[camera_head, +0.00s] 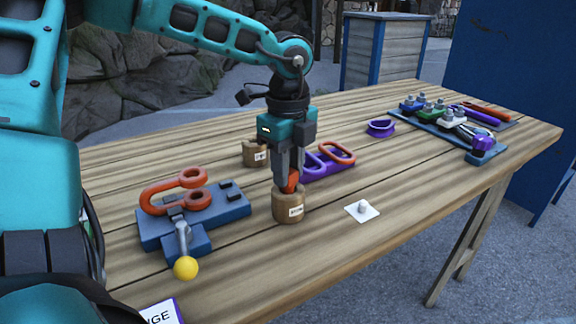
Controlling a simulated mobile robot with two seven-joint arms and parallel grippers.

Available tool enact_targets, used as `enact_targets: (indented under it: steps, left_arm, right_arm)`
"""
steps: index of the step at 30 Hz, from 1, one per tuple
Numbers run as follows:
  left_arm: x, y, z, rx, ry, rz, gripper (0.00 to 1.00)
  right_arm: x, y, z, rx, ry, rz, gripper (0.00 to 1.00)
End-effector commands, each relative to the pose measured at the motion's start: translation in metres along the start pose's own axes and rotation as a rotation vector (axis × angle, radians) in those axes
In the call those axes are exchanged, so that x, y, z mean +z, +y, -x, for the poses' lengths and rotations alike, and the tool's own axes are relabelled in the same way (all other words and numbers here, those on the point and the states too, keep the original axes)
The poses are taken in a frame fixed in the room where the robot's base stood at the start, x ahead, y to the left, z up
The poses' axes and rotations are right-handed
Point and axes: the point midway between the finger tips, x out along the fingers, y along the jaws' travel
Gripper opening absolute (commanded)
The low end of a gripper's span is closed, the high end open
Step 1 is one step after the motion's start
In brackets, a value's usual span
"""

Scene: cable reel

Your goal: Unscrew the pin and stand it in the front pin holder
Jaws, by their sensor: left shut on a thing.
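My left gripper (289,177) points straight down over the nearer round wooden pin holder (287,212), which has a small white label. It is shut on the orange-red pin (292,184), whose top shows between the fingers. The pin's lower part is hidden by the holder and appears to be inside it; how deep I cannot tell. An orange shackle (152,197) lies in a blue fixture (236,208) on the left, with no pin visible through its eyes. A second wooden holder (255,154) stands behind. My right gripper is out of view.
A lever with a yellow ball (186,268) sticks out in front of the fixture. A purple stand (320,172) with orange links is behind the gripper. A white plate with a peg (362,211) lies to the right. A blue tool tray (428,127) is at the far right.

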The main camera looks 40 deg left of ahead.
Motion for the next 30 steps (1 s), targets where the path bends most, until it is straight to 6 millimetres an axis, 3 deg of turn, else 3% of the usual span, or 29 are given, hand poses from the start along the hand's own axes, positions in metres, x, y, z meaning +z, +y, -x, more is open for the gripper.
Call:
enact_targets:
  steps: [21,22,30]
  left_arm:
    - [-0.0001,-0.0006,-0.0066,-0.002,0.0,0.0,0.0]
    - [-0.0001,-0.0006,-0.0064,-0.002,0.0,0.0,0.31]
    - [0.0,-0.0003,-0.0063,-0.001,0.0,0.0,0.57]
  right_arm:
    - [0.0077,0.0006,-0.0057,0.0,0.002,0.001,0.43]
    - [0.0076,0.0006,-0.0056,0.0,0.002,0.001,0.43]
    - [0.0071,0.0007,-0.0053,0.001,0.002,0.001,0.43]
